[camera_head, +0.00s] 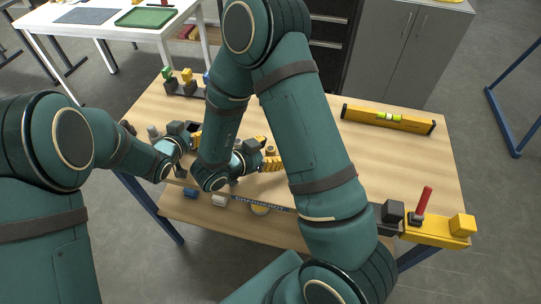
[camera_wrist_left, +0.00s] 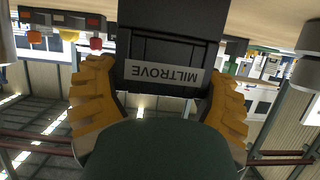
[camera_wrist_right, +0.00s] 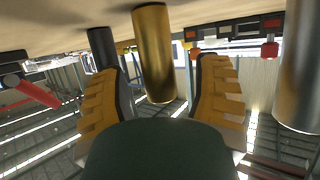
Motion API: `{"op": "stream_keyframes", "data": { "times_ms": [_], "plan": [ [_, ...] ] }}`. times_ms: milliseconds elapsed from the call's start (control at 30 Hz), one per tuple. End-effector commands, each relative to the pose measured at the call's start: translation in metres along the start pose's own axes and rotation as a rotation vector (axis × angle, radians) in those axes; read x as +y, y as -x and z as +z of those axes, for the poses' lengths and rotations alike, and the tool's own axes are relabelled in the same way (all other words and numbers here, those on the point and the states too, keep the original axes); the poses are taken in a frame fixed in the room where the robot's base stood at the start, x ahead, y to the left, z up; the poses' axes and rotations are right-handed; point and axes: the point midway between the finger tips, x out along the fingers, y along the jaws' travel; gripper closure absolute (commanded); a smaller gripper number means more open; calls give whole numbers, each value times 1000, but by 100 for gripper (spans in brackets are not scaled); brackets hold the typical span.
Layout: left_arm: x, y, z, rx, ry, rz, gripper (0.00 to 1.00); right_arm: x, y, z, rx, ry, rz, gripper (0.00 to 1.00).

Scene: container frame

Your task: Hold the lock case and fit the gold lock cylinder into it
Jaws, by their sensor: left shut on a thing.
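The gold lock cylinder (camera_wrist_right: 154,55) stands between the fingers of my right gripper (camera_wrist_right: 160,100) in the right wrist view. A gap shows on both sides, so the gripper is open around it. In the head view my right gripper (camera_head: 267,153) is low over the wooden table.
A yellow spirit level (camera_head: 388,119) lies at the back right. A yellow vise with a red handle (camera_head: 424,200) is at the right front edge. A dark rack with coloured pieces (camera_head: 184,88) stands at the back left. A silver cylinder (camera_wrist_right: 300,75) stands near my right gripper.

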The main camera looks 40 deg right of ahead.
Motion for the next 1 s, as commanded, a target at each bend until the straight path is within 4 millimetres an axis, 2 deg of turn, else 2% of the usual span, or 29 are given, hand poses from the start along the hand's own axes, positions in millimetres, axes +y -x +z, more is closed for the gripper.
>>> {"op": "stream_keyframes", "data": {
  "times_ms": [33,167,200,667,867,1000],
  "plan": [
    [1,0,1,-3,0,1,70,0,0,0,0,0,0,49],
    [1,0,1,-3,0,1,70,0,0,0,0,0,0,94],
    [1,0,1,-3,0,1,70,0,0,0,0,0,0,100],
    [1,0,1,-3,0,1,70,0,1,-2,0,-1,0,100],
    [0,0,1,-3,0,1,70,-1,10,-23,0,-6,-2,100],
    [0,0,1,-3,0,1,70,0,20,-47,0,-6,-3,100]
  ]
}}
